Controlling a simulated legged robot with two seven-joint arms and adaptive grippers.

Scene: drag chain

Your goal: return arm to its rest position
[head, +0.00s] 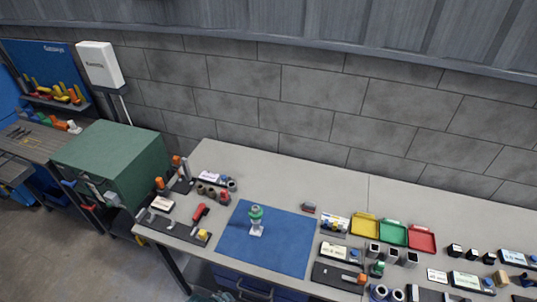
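Neither of my arms nor grippers can be made out in the head view. A small green and white piece (256,221) stands upright on the blue mat (288,247) on the workbench (285,172). No gripper touches it. No drag chain can be clearly recognised at this size.
Yellow, green and red trays (421,239) stand right of the mat, with several fittings in front. A dark tool holder (172,231) lies to its left. A green cabinet (112,160) stands left of the bench. The bench's back strip is mostly clear before the grey block wall (300,98).

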